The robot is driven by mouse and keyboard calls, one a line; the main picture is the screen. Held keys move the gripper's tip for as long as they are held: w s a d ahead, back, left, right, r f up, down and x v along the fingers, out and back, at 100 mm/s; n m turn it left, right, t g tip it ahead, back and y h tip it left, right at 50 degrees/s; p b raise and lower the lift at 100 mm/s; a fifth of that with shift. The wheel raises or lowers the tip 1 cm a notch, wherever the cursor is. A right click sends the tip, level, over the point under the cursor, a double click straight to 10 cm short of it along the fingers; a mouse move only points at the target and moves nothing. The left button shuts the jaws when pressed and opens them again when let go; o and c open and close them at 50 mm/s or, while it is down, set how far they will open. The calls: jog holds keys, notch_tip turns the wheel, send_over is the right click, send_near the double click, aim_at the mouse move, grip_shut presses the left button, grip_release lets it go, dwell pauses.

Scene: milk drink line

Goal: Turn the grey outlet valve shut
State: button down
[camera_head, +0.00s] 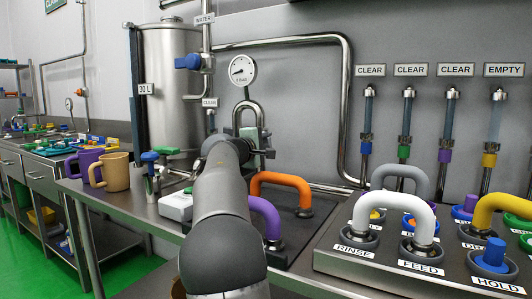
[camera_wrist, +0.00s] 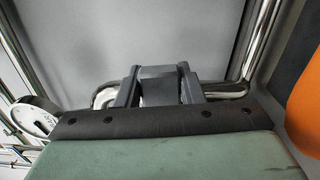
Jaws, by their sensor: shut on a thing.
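In the wrist view my gripper (camera_wrist: 157,90) has its two dark fingers closed on either side of a grey block, which appears to be the grey outlet valve's handle (camera_wrist: 157,72). A bent steel pipe shows behind the fingers. In the head view my gripper (camera_head: 254,140) is at the far end of my arm, in front of the wall pipework and below the round gauge. My arm hides most of the valve there, and I cannot tell from these frames how far it is turned.
A steel tank (camera_head: 172,85) stands behind, with a blue-handled valve (camera_head: 188,62) beside it. An orange pipe bend (camera_head: 281,180) and a purple one (camera_head: 266,215) stand close right of my arm. A panel (camera_head: 335,262) with coloured bends is further right. Mugs (camera_head: 114,170) stand left.

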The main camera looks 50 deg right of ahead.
jog(key=shift+f+m+b, duration=0.4)
jog(key=shift+b, duration=0.2)
jog(key=c, duration=1)
grip_release()
jog(key=shift+o, duration=0.2)
jog(key=v, duration=1.7)
jog(key=shift+a, duration=0.25)
